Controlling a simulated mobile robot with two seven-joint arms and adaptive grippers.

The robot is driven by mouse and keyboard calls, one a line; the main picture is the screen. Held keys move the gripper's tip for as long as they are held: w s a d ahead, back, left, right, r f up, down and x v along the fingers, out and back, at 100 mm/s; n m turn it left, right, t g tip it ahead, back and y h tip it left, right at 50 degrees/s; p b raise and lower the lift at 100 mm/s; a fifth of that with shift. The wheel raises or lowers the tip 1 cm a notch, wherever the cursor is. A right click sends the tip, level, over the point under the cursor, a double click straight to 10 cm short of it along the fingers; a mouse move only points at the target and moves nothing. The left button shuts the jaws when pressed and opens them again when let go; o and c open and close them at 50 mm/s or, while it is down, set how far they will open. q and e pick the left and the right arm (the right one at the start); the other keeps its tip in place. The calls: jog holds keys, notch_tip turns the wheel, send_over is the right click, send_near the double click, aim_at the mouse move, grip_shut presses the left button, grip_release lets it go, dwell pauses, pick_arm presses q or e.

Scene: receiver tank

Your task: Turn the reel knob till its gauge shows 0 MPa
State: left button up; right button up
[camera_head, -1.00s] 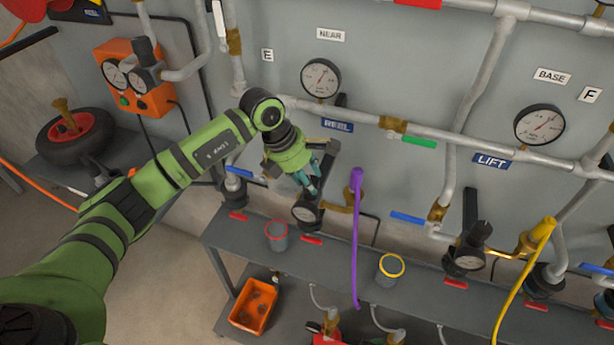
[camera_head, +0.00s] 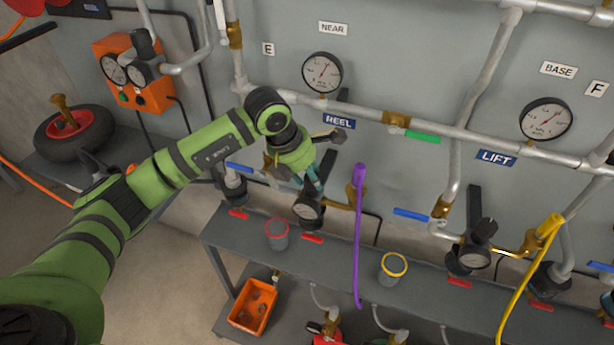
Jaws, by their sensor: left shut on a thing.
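The blue REEL label (camera_head: 339,121) is on the grey wall panel. Below it is the reel regulator's small round gauge (camera_head: 306,210), with a pale face; its needle is too small to read. My left gripper (camera_head: 312,184) comes from the upper left and is shut on the reel knob just above this gauge. The gripper's teal fingers hide most of the knob. My right gripper is not in view.
A larger gauge (camera_head: 322,72) sits under the NEAR sign. A purple hose (camera_head: 358,235) hangs just right of the gripper. The LIFT regulator (camera_head: 474,252) stands farther right. A red-rimmed cup (camera_head: 277,235) and a yellow-rimmed cup (camera_head: 393,268) are on the shelf.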

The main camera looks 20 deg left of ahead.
pick_arm(q)
jog(key=n+b, duration=0.1)
jog(key=n, duration=0.1)
jog(key=n+y+b, duration=0.1)
jog(key=n, duration=0.1)
jog(key=shift+d+t+b, duration=0.4)
jog(key=shift+r+n+y, duration=0.15)
jog(key=shift+n+y, duration=0.25)
jog(key=shift+n, duration=0.2)
jog(key=shift+r+b, duration=0.1)
jog(key=shift+b, duration=0.2)
jog(key=o, duration=1)
jog(key=shift+o, duration=0.3)
jog(key=shift+w, duration=0.1)
jog(key=shift+a+r, duration=0.1)
jog(key=d+v, duration=0.1)
jog(key=v, duration=1)
jog(key=shift+s+a+r, duration=0.25)
jog(key=shift+a, duration=0.05)
